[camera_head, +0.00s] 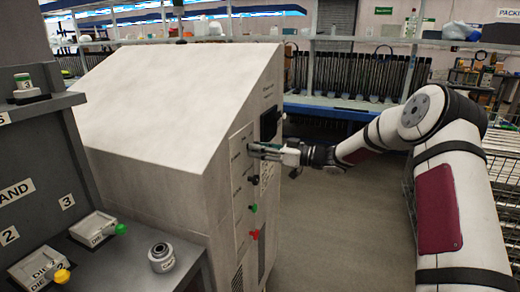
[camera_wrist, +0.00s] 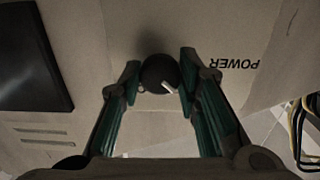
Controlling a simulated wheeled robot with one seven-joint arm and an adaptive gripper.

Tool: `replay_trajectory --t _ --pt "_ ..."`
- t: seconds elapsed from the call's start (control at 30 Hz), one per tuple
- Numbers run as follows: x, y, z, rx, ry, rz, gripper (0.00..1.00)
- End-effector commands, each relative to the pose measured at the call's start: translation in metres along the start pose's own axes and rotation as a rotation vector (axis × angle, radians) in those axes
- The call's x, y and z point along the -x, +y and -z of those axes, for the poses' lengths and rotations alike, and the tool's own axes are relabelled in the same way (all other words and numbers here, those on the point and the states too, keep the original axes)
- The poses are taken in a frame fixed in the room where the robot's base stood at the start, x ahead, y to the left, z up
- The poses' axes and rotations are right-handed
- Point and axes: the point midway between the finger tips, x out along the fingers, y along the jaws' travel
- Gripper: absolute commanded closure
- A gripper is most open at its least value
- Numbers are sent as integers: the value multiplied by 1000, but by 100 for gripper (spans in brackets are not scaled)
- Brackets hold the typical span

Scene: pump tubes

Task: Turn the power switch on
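The power switch is a round black knob (camera_wrist: 160,73) with a white pointer mark, on a beige panel. In the wrist view the pointer slants toward the lower right. The word POWER (camera_wrist: 233,64) is printed upside down beside it. My gripper (camera_wrist: 161,66) has one green-padded finger on each side of the knob, and the knob fills the space between the fingertips. In the head view my gripper (camera_head: 262,149) is at the upper part of the machine's side panel (camera_head: 240,165) and hides the knob.
Below my gripper, the panel has a black knob (camera_head: 254,180), a green knob (camera_head: 253,208) and a red knob (camera_head: 255,234). A dark screen (camera_head: 269,122) is above. A grey workstation (camera_head: 125,255) stands at left. The floor (camera_head: 335,210) right of the machine is clear.

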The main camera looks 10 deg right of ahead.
Motion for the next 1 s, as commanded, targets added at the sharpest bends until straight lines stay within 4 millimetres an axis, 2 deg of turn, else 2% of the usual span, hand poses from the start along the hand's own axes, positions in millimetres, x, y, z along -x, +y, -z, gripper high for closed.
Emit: replay_trajectory --t 0.27,0.47,1.0 --pt "0 -1 0 -27 0 2 97" --pt "0 -1 0 -119 0 1 97" --pt "0 -1 1 -602 -1 2 97"
